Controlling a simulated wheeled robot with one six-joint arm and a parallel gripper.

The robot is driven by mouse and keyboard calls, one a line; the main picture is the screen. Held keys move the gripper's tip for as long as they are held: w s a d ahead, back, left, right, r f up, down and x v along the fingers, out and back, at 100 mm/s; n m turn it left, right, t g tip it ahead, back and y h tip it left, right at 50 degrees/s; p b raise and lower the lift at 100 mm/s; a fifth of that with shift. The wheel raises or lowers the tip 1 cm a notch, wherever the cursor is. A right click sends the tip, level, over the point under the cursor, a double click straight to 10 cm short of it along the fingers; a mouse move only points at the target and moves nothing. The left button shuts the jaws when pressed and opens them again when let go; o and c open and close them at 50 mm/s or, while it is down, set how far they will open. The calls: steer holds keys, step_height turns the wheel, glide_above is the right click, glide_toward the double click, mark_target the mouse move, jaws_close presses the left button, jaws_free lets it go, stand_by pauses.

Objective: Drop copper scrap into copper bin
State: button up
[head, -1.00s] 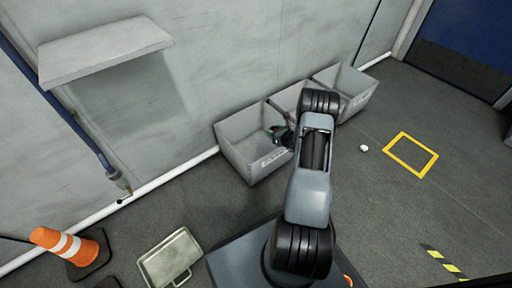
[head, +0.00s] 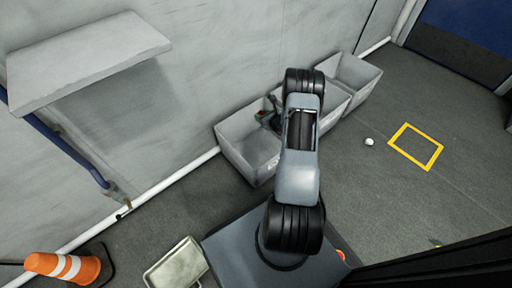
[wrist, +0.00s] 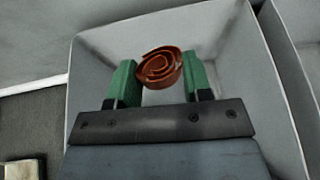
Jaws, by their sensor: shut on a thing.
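In the wrist view, a coiled reddish copper scrap (wrist: 160,68) sits between the green fingers of my gripper (wrist: 158,80), which is shut on it. Below the scrap is the inside of a grey bin (wrist: 88,75), which looks empty where I see it. In the head view, my gripper (head: 267,117) is over the left bin of a row (head: 240,158), at its back right side. My arm covers part of the row, and the scrap is too small to make out there. A pale label is on the left bin's front, but I cannot read it.
More grey bins stand to the right along the wall, the rightmost one (head: 352,78) in the open. A small white object (head: 369,142) and a yellow floor square (head: 415,147) lie right. A traffic cone (head: 65,267) and a metal case (head: 176,264) are at lower left.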

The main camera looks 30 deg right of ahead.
steer(key=f+b, duration=0.1)
steer(key=f, duration=0.1)
steer(key=f+b, duration=0.1)
steer(key=f, duration=0.1)
steer(key=f+b, duration=0.1)
steer(key=f, duration=0.1)
steer(key=shift+s+d+b, duration=0.1)
steer(key=shift+d+b, duration=0.15)
steer(key=shift+b, duration=0.15)
steer(key=shift+r, duration=0.1)
steer(key=o, duration=1)
steer(key=shift+p+v, duration=2.8)
steer(key=shift+v, duration=4.1)
